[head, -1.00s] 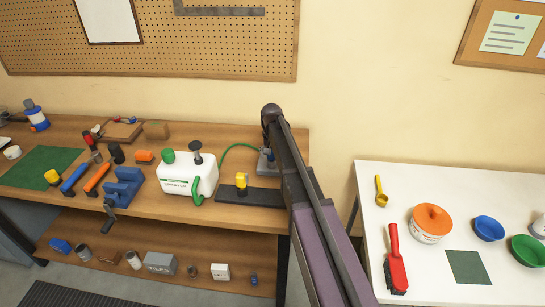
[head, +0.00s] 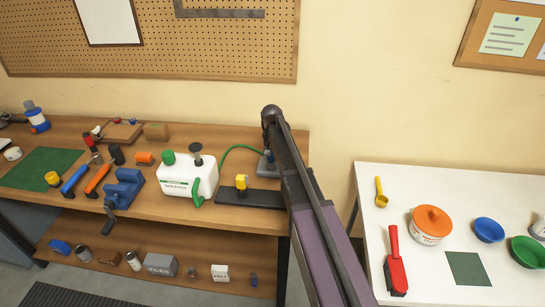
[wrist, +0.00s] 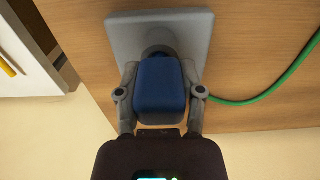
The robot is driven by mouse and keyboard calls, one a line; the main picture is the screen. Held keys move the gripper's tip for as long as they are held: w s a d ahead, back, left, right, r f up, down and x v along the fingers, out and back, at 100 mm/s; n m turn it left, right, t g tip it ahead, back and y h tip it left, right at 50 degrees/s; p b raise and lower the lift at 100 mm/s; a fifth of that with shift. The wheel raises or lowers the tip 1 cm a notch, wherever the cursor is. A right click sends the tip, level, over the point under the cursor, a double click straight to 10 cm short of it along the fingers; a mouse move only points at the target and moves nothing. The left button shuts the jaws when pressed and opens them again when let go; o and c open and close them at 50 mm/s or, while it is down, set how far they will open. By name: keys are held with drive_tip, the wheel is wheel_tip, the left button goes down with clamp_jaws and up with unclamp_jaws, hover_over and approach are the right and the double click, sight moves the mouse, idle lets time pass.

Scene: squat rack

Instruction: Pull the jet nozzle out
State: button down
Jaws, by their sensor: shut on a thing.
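A blue block-like piece (wrist: 160,92), which looks like the jet nozzle, stands on a light grey base plate (wrist: 122,40) in the wrist view. A darker round collar (wrist: 160,42) shows just behind it. My gripper (wrist: 160,90) is shut on the blue piece, with one finger along each side. Whether the piece is still seated in the collar cannot be told. In the head view the grey base (head: 263,167) shows at the right end of the wooden bench, and my arm hides my gripper and most of the blue piece.
A green hose (head: 238,149) runs from near the white sprayer (head: 187,182) to the grey base. A yellow-topped piece (head: 241,182) stands on a dark plate (head: 265,198) in front. The white table (head: 440,190) is to the right, beyond a gap.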

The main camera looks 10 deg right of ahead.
drive_tip(key=shift+r+p, duration=0.55)
drive_tip(key=shift+r, duration=0.1)
idle(0.8)
drive_tip(key=shift+r+p, duration=4.55)
drive_tip(key=shift+p, duration=0.05)
